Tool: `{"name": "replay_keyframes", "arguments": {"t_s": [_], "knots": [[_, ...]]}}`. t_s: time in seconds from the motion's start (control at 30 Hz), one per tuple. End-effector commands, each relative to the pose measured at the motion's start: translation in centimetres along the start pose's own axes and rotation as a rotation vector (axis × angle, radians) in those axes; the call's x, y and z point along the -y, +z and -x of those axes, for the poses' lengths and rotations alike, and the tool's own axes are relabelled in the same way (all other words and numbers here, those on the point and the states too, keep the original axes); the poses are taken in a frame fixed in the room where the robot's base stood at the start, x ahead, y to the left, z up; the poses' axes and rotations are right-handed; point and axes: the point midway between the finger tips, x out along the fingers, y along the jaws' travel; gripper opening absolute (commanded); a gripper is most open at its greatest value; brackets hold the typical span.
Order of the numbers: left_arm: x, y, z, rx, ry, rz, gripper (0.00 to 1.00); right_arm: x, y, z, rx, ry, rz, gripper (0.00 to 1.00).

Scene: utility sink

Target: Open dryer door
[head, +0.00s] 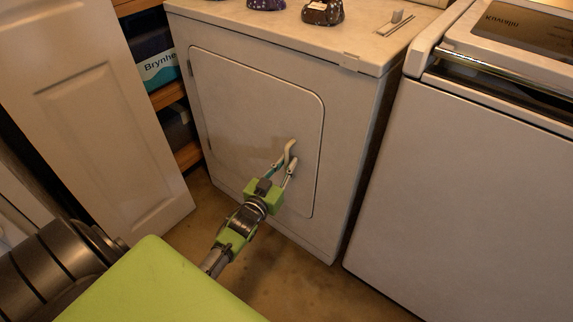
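The white dryer (345,120) stands in the middle of the head view. Its front door (240,105) is a rounded panel that looks closed and flush with the front. A pale curved handle (291,147) sticks out near the door's right side. My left gripper (284,166) reaches up to the handle from below. Its two fingers are spread apart, with the handle's lower end at or between the tips. I cannot tell whether they touch it. My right gripper is not in view.
A white washer (470,190) stands close on the dryer's right. A white panelled door (95,125) is at the left, beside shelves with a blue Brynhe box (158,68). Small patterned items (323,12) sit on the dryer top. Brown floor (300,285) is open in front.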

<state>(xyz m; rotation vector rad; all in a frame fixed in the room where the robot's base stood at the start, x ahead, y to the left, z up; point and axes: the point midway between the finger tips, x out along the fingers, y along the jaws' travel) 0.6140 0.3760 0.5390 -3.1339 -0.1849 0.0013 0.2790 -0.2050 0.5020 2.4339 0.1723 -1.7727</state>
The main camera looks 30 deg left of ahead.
Motion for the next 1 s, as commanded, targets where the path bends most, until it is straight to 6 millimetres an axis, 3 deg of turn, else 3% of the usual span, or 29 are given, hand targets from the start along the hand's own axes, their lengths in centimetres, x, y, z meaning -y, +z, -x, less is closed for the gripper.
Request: {"name": "replay_keyframes", "arguments": {"t_s": [0.03, 0.1, 0.37, 0.57, 0.77, 0.83, 1.0], "knots": [[0.0, 0.0, 0.0, 0.000, 0.000, 0.000, 0.14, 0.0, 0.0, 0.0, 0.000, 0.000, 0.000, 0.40], [0.0, 0.0, 0.0, 0.000, 0.000, 0.000, 0.00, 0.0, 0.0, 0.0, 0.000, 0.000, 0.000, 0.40], [0.1, 0.0, 0.3, 0.001, 0.004, -0.001, 0.00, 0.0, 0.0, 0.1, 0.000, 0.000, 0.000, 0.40], [0.7, 0.0, 2.0, 0.003, 0.043, -0.005, 0.00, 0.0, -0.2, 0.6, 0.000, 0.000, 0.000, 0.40], [2.3, 0.0, 6.2, 0.008, 0.140, -0.008, 0.00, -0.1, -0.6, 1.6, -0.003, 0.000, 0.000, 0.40], [3.2, 0.1, 8.1, 0.010, 0.186, -0.009, 0.00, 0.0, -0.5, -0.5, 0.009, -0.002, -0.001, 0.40], [6.1, 0.2, 13.1, 0.012, 0.312, -0.008, 0.00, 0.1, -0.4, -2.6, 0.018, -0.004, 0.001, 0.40]]}}
